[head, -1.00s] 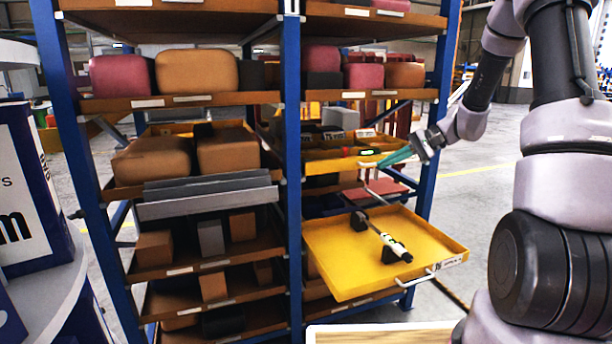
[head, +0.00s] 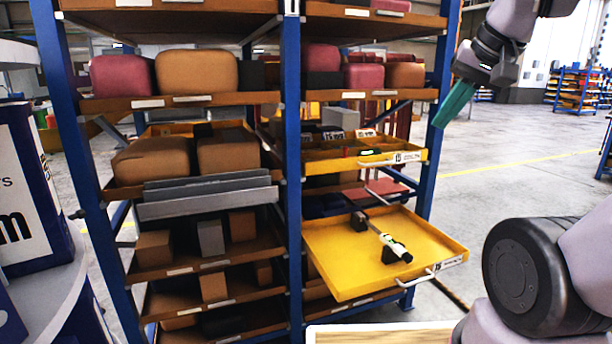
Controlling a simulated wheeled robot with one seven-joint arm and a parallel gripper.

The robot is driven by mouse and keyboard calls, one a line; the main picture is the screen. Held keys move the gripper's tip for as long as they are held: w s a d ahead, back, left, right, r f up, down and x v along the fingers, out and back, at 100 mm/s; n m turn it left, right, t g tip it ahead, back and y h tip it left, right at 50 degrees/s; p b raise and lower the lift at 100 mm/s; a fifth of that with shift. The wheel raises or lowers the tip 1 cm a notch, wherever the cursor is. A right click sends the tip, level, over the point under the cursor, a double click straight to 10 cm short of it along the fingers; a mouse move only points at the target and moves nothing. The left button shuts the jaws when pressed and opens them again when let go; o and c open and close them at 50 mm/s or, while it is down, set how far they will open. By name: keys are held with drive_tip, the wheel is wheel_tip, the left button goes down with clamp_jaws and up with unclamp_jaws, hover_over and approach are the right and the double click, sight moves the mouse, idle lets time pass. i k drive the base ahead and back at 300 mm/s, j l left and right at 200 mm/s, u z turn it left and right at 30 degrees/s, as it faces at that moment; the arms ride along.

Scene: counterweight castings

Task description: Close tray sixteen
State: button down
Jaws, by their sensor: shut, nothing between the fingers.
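Two yellow trays stand out from the right bay of the rack. The lower tray (head: 330,262) is pulled far out, with a handle (head: 416,278) and a small label on its front. The upper tray (head: 345,163) sticks out less and also has a front handle and label. I cannot surely read which label says sixteen. My gripper (head: 440,121), with teal fingers, is shut and empty.
Blue rack posts (head: 292,150) frame the bays. Brown and red blocks fill other shelves. A wooden surface (head: 380,336) is at the bottom edge. Open floor (head: 500,195) lies right of the rack.

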sight(353, 261)
drive_tip(key=i+j+z, duration=0.35)
drive_tip(key=j, duration=0.3)
drive_tip(key=i+j+z, duration=0.2)
drive_tip(key=j, duration=0.2)
